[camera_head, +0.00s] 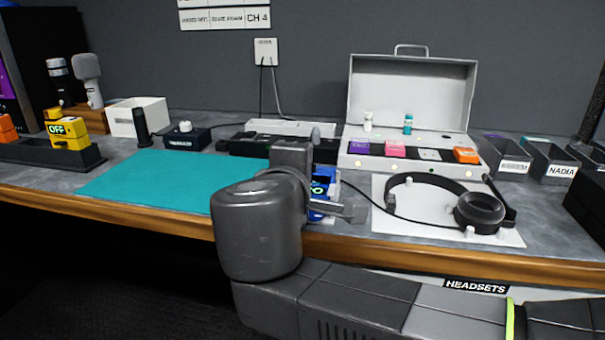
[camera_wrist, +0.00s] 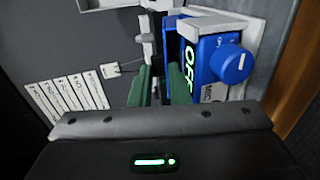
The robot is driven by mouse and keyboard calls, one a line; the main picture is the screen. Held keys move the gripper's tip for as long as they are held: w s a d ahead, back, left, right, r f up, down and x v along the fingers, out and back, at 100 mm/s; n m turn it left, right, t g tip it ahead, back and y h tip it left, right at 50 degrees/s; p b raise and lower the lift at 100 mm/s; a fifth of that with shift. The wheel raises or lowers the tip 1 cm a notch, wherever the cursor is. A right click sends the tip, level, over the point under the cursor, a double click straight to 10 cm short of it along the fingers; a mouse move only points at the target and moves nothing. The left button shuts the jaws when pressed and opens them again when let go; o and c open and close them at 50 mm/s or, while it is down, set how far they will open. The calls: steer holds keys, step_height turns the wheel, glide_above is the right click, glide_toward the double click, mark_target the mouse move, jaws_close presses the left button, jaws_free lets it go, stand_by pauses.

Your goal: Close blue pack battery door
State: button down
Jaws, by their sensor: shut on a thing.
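The blue pack (camera_wrist: 213,60) stands close to my gripper in the wrist view, with a round blue knob and the word OFF on its face. In the head view the blue pack (camera_head: 318,197) is partly hidden behind my arm. A thin blue panel, its battery door (camera_wrist: 171,42), shows along the pack's left side in the wrist view. My gripper (camera_wrist: 158,88) is shut on the door beside the pack, its green finger pads hiding the held part. The door's exact angle is unclear.
A teal mat (camera_head: 150,180) lies left of my arm. Headphones (camera_head: 478,211) rest on a white board to the right, before an open white case (camera_head: 410,95). Labelled bins (camera_head: 550,162) stand at right.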

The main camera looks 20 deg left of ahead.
steer(key=c, duration=1.4)
jaws_free()
steer(key=shift+c, duration=0.2)
steer(key=shift+f, duration=0.1)
